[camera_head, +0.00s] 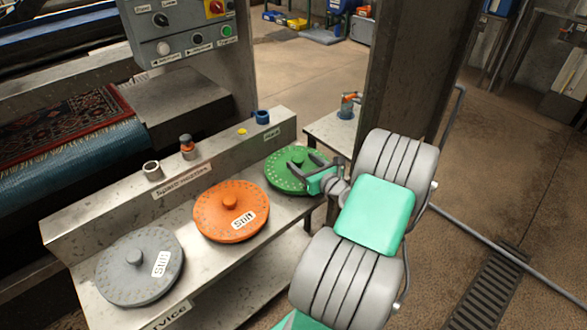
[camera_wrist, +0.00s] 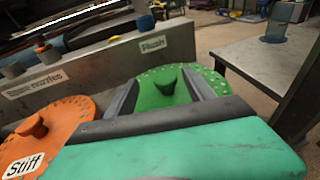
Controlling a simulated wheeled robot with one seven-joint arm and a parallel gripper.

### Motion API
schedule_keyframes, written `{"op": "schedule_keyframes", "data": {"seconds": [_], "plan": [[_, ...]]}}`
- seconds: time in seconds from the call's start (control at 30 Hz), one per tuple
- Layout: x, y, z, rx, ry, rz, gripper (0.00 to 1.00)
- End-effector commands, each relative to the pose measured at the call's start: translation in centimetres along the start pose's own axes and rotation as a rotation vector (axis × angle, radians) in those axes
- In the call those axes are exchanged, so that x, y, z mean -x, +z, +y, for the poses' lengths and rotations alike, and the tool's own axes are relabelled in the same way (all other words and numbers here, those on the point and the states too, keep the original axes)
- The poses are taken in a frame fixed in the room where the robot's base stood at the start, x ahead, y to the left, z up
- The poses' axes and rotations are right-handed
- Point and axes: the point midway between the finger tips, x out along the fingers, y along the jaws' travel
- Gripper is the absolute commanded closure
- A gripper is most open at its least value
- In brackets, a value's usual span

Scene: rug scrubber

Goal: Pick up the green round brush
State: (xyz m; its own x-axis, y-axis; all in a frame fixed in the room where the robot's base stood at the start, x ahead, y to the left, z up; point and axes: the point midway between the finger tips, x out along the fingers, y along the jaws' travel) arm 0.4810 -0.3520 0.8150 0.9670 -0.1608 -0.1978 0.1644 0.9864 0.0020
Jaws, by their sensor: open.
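The green round brush (camera_head: 290,177) lies flat at the right end of the metal bench, with a small knob on top. In the wrist view the green brush (camera_wrist: 190,90) is ahead, its dark green knob (camera_wrist: 166,80) standing between my two fingers. My gripper (camera_head: 303,160) is open, its fingers over the brush on either side of the knob. In the wrist view my gripper (camera_wrist: 165,90) shows the fingers apart from the knob at the sides. I cannot tell how high the fingertips are. My green palm hides the brush's near part.
An orange disc brush (camera_head: 231,211) marked Stiff lies left of the green one, and a grey disc brush (camera_head: 139,267) farther left. A raised ledge (camera_head: 205,165) with nozzles runs behind them. A small side table (camera_head: 335,135) and a dark post (camera_head: 410,70) stand beyond.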

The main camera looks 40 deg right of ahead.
Motion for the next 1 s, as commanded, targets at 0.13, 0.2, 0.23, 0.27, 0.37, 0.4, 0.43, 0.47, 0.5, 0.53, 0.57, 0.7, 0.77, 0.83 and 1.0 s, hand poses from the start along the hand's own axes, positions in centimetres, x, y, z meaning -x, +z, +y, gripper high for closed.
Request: {"op": "schedule_keyframes", "data": {"seconds": [0.13, 0.2, 0.23, 0.27, 0.37, 0.4, 0.43, 0.47, 0.5, 0.53, 0.57, 0.7, 0.77, 0.83, 1.0], "plan": [[-2.4, -0.9, -0.3, 0.000, -0.004, 0.000, 0.37], [-3.6, -0.9, -0.4, 0.003, -0.005, 0.000, 0.37], [-4.1, -0.9, -0.4, 0.001, -0.004, 0.000, 0.37], [-4.4, -0.9, -0.4, 0.001, -0.004, 0.000, 0.37], [-5.0, -0.8, -0.4, 0.001, -0.006, 0.000, 0.37], [-5.0, -0.8, -0.4, 0.001, -0.006, 0.000, 0.37], [-5.0, -0.8, -0.4, 0.001, -0.006, 0.000, 0.37], [-5.0, -0.8, -0.4, 0.001, -0.006, 0.000, 0.37], [-5.0, -0.8, -0.4, 0.001, -0.006, 0.000, 0.37], [-5.0, -0.8, -0.4, 0.001, -0.005, 0.000, 0.38], [-5.0, -0.8, -0.3, 0.001, -0.005, 0.000, 0.41], [-5.0, -0.8, -0.2, 0.001, -0.003, 0.000, 0.52], [-5.0, -0.8, -0.2, 0.001, -0.003, 0.000, 0.57], [-5.0, -0.8, -0.2, 0.001, -0.003, 0.000, 0.63], [-5.0, -0.8, -0.2, 0.001, -0.003, 0.000, 0.77]]}}
